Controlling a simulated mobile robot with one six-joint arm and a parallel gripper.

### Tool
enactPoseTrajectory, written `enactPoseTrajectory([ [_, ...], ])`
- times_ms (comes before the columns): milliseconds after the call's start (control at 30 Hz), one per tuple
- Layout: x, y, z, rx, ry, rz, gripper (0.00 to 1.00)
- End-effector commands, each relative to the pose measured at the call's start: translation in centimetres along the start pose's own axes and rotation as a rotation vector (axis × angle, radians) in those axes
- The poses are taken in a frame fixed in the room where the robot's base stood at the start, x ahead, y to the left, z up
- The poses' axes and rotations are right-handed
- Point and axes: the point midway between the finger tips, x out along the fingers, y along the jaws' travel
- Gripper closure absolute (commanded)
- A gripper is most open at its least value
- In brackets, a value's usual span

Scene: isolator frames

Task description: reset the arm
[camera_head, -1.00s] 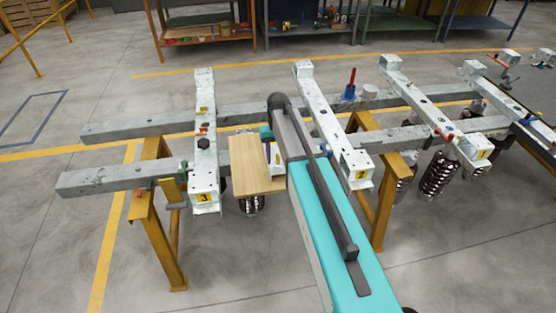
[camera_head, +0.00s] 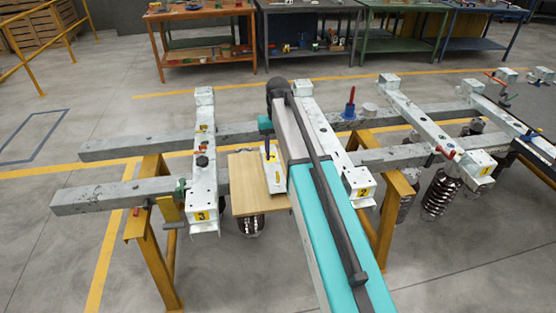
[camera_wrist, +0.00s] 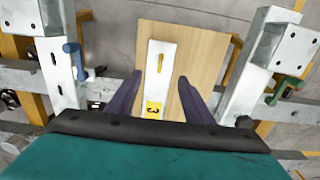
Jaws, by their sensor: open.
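My gripper (camera_wrist: 161,78) shows in the wrist view with its two dark fingers spread apart. It is open and holds nothing. Below and between the fingers lies a white bracket (camera_wrist: 158,80) with a yellow number label, on a wooden board (camera_wrist: 205,60). In the head view the bracket (camera_head: 275,178) lies on the right part of the board (camera_head: 245,172), partly beside my arm. My arm reaches forward over the frames there and hides most of the gripper. I cannot tell the exact height of the fingers above the bracket.
White crossbeams labelled 3 (camera_head: 204,180), 2 (camera_head: 330,145) and 1 (camera_head: 430,130) lie across two long grey beams on yellow trestles (camera_head: 155,245). A red-handled tool (camera_head: 350,105) stands right of my arm. Workbenches (camera_head: 200,50) stand at the back. Open floor lies left.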

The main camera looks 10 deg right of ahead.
Motion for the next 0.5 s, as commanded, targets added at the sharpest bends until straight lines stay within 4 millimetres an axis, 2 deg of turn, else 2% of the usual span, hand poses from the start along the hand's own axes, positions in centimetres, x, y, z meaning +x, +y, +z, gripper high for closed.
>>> enactPoseTrajectory([
  [167,-0.82,0.00,0.02,0.000,0.000,0.000,0.53],
  [500,-0.93,0.00,0.03,0.000,-0.001,0.000,0.53],
])
